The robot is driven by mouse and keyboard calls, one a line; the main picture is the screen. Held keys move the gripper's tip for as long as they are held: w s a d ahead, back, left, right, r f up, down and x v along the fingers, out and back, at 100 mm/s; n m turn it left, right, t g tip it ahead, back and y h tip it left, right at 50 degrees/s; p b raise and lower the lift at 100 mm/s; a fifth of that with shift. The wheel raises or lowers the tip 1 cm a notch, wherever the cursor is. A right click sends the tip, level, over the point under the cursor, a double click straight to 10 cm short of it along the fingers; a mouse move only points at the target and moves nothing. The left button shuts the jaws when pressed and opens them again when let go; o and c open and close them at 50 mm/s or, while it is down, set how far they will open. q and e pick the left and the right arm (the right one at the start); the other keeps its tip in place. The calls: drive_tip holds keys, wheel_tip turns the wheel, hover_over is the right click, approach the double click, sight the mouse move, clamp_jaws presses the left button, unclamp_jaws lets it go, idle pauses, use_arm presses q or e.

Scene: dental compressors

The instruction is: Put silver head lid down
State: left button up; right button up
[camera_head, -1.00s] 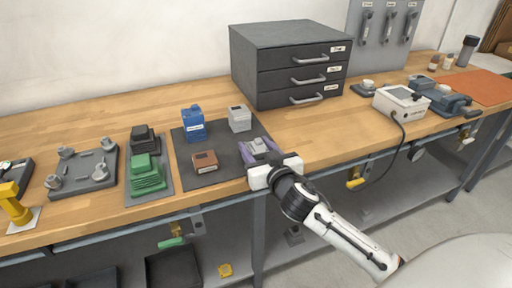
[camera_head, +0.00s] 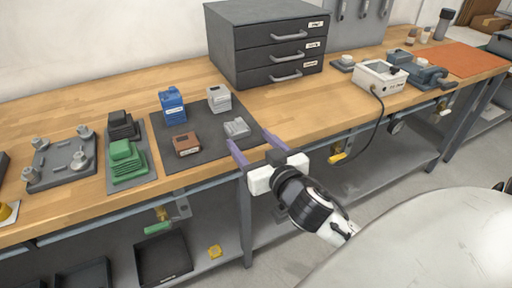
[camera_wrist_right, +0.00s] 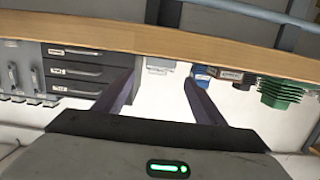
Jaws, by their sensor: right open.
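The silver head lid, a small light-grey metal part (camera_head: 236,127), lies on the right part of the dark mat (camera_head: 208,155) on the bench. My right gripper (camera_head: 248,138) is open and empty. Its purple fingers are spread apart at the front edge of the mat, on the near side of the silver part, with a small gap between them and it. In the right wrist view the open fingers (camera_wrist_right: 160,80) point toward a pale grey item (camera_wrist_right: 158,66); I cannot tell whether it is the lid. My left gripper is not in view.
On the mat stand a blue block (camera_head: 172,104), a brown block (camera_head: 187,144) and a light-grey block (camera_head: 219,98). Green parts (camera_head: 127,160) sit on a tray to the left. A dark drawer cabinet (camera_head: 267,45) stands behind.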

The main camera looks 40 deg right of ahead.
drive_tip(key=s+a+f+n+g+y, duration=0.1)
drive_tip(key=s+a+f+g+y, duration=0.1)
drive_tip(key=s+a+f, duration=0.3)
drive_tip(key=s+a+f+n+g+y, duration=0.2)
drive_tip(key=s+a+f, duration=0.4)
drive_tip(key=f, duration=0.8)
drive_tip(key=s+a+f+n+g+y, duration=0.1)
drive_tip(key=s+a+f+g+y, duration=0.1)
drive_tip(key=s+a+f, duration=0.4)
wheel_tip(320, 180, down, 4)
drive_tip(key=shift+s+r+n+g, duration=0.25)
drive_tip(key=shift+s+n+g, duration=0.25)
drive_tip(key=shift+s, duration=0.5)
